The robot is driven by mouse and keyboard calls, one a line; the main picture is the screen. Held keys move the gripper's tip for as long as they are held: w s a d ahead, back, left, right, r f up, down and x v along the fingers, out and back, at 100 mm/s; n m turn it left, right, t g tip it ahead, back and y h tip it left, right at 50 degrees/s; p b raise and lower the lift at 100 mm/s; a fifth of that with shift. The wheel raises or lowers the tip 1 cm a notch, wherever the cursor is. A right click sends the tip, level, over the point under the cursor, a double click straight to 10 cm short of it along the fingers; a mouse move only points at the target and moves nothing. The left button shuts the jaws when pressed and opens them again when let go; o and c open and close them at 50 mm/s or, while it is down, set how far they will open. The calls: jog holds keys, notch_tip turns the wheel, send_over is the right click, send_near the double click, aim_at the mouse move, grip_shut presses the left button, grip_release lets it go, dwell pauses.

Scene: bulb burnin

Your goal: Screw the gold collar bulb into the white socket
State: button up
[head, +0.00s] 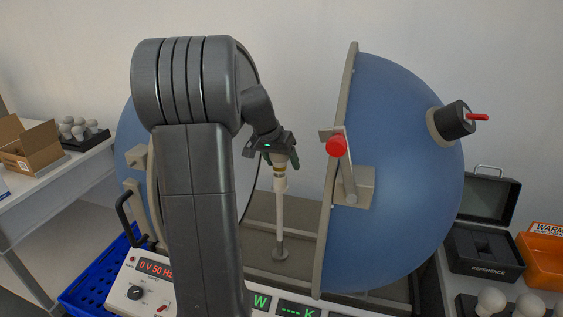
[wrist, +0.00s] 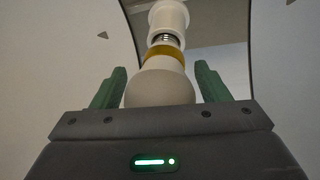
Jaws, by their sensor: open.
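The gold collar bulb (wrist: 160,86) has a white globe, a gold band and a metal screw thread. Its thread end is at the mouth of the white socket (wrist: 169,17), with some thread showing between collar and socket. In the head view the socket (head: 280,186) tops a white post, and the bulb's gold collar (head: 279,169) shows just above it. My gripper (head: 280,157) is above the bulb, pointing down. In the wrist view its green fingers (wrist: 160,72) are open on both sides of the globe, with a visible gap at each side.
The post stands between two blue hemispheres (head: 405,170), the right one with a red-knobbed latch (head: 337,146). A control panel (head: 150,285) lies in front. A black reference case (head: 485,250), orange bin (head: 541,262) and more bulbs (head: 491,301) are at right. A cardboard box (head: 28,148) is at left.

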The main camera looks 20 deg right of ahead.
jog(key=n, duration=0.1)
jog(key=n+t+p, duration=0.1)
jog(key=n, duration=0.1)
jog(key=shift+w+d+r+n+y, duration=0.1)
jog(key=shift+r+n+y, duration=0.1)
jog(key=shift+n+y, duration=0.15)
jog(key=shift+f+n+t+y+p, duration=0.25)
jog(key=shift+n+t+p, duration=0.15)
jog(key=shift+n, duration=0.15)
